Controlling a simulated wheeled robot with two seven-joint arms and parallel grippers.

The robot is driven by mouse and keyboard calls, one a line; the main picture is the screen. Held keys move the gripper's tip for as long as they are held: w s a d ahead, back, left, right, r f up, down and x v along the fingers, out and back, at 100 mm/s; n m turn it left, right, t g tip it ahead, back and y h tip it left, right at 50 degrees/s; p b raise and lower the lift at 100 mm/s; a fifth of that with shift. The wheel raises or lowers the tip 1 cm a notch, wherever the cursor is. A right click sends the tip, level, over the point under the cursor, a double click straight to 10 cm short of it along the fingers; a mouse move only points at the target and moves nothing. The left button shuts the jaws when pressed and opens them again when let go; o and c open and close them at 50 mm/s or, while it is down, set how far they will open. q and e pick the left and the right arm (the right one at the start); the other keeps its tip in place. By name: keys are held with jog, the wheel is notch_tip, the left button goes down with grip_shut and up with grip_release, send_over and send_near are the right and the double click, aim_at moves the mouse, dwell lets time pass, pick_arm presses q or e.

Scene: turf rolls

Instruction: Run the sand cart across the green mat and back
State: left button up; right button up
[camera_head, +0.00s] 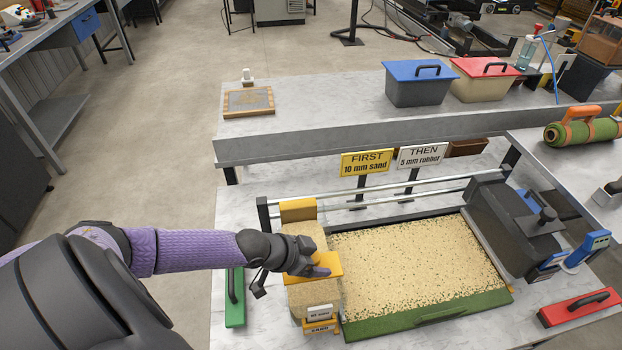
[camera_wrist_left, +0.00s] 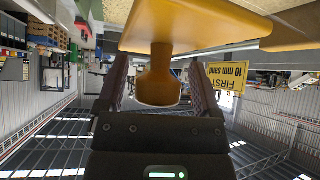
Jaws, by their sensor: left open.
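The sand cart (camera_head: 314,290) is a yellow-framed box of sand with a "SAND" label, at the left end of the green mat (camera_head: 455,310). The mat lies in a tray; pale sand with green specks covers most of it, and a green strip shows along its front. My left gripper (camera_head: 290,260) is at the cart's yellow top. In the left wrist view a yellow knob (camera_wrist_left: 158,88) under the cart's yellow plate (camera_wrist_left: 190,22) sits between the open fingers. I cannot tell whether they touch it. My right gripper is not in view.
Rails (camera_head: 380,190) run behind the mat. A dark hopper cart (camera_head: 500,215) stands at its right end. Yellow (camera_head: 367,162) and white (camera_head: 422,157) signs stand behind. A green-handled tool (camera_head: 235,298) lies left of the cart, a red float (camera_head: 578,307) at right.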

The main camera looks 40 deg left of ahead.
pick_arm(q)
jog(key=p+v, duration=0.5)
jog(key=v, duration=0.4)
jog(key=shift+r, duration=0.25)
jog(key=shift+s+a+r, duration=0.1)
jog(key=shift+s+a, duration=0.05)
jog(key=shift+s, duration=0.1)
